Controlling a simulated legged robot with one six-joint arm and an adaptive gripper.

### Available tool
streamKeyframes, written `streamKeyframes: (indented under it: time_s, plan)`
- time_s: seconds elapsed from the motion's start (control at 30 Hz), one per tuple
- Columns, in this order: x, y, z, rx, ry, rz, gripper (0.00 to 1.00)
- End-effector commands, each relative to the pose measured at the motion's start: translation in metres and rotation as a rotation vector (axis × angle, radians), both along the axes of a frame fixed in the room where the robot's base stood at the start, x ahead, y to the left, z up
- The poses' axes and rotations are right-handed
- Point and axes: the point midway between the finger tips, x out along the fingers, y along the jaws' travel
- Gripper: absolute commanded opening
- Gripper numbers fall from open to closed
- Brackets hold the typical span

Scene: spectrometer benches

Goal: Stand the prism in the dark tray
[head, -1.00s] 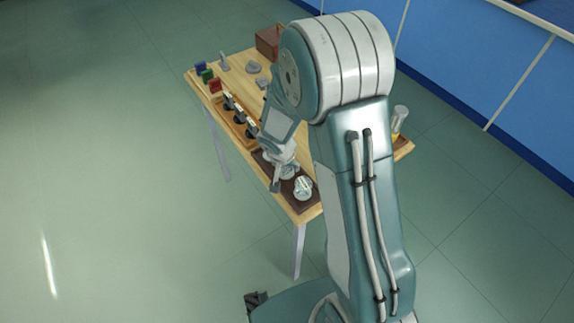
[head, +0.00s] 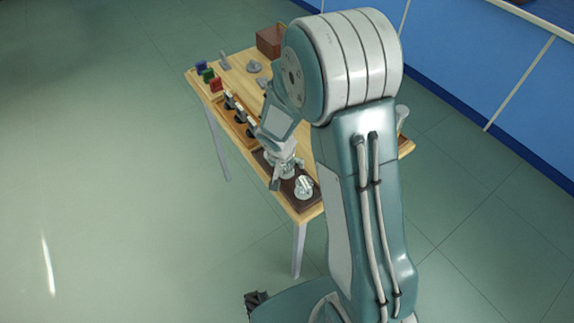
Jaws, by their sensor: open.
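The dark tray (head: 308,204) lies at the near end of the wooden bench. A pale, shiny piece on a round base (head: 304,187) stands upright in its near part; it may be the prism or another mounted optic, too small to tell. My gripper (head: 284,179) is low over the tray, just left of and beyond that piece, its jaws open. Another pale round base (head: 287,170) shows partly at the jaws. I cannot tell whether the jaws touch it. My arm hides the right part of the bench.
A wooden rack (head: 239,124) with several dark-mounted pieces stands beyond the tray. Blue (head: 201,66), green (head: 208,74) and red (head: 216,85) blocks line the far left edge. A brown box (head: 269,42) stands at the back. A pale cylinder (head: 402,115) stands at the right.

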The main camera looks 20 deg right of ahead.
Motion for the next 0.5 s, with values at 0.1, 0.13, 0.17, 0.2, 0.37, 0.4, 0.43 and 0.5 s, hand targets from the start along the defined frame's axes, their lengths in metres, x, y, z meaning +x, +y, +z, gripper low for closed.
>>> streamKeyframes:
  time_s: [0.1,0.13,0.17,0.2,0.37,0.4,0.43,0.5]
  plan:
    - [-0.004,0.005,0.021,0.003,-0.005,0.003,1.0]
    - [-0.005,0.006,0.027,0.001,-0.006,0.002,1.0]
    - [-0.006,0.007,0.033,0.001,-0.005,0.002,1.0]
    - [-0.007,0.009,0.04,0.001,-0.006,0.002,1.0]
    - [-0.014,0.015,0.07,0.001,-0.005,0.001,1.0]
    - [-0.015,0.016,0.076,0.003,-0.005,0.002,1.0]
    - [-0.016,0.017,0.081,0.002,-0.004,0.003,1.0]
    - [-0.018,0.019,0.09,0.001,-0.003,0.002,1.0]
